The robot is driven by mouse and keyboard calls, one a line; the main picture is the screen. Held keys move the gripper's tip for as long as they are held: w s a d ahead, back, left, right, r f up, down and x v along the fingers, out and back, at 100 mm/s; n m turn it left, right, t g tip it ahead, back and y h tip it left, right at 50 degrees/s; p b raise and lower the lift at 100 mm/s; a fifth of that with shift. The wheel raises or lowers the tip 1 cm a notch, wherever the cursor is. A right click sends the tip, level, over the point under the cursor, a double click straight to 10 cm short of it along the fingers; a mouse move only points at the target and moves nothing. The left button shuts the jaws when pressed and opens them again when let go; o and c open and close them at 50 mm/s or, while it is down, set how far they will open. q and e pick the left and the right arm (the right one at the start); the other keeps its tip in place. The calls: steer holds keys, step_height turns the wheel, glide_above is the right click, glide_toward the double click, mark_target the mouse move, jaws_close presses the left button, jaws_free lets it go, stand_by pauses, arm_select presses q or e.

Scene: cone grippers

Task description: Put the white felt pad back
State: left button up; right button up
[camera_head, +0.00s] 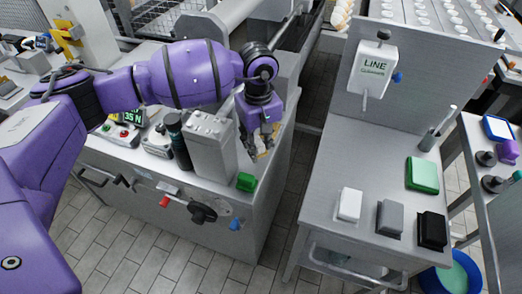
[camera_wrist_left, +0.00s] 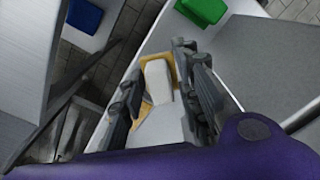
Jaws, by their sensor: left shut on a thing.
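My left gripper (camera_head: 262,148) is above the right end of the left grey counter. In the left wrist view, its fingers (camera_wrist_left: 163,100) are on either side of a small white block-like piece with tan parts around it, which I take as the white felt pad (camera_wrist_left: 158,80). The fingers partly hide it, and only a little tan shows at the fingertips in the head view. Another white block (camera_head: 349,204) lies on the right-hand table, left of a grey block (camera_head: 389,218) and a black block (camera_head: 432,231). My right gripper is out of view.
A tall grey box (camera_head: 210,148) and a dark bottle (camera_head: 178,140) stand close left of the gripper. A tiled aisle separates the counters. A green pad (camera_head: 422,175) lies on the right-hand table.

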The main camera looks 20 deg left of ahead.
mark_target(259, 153)
arm_select(q)
step_height(259, 153, down, 4)
steer(key=shift+r, duration=0.1)
steer(key=shift+f, duration=0.3)
steer(key=o, duration=1)
steer(key=shift+r, duration=0.15)
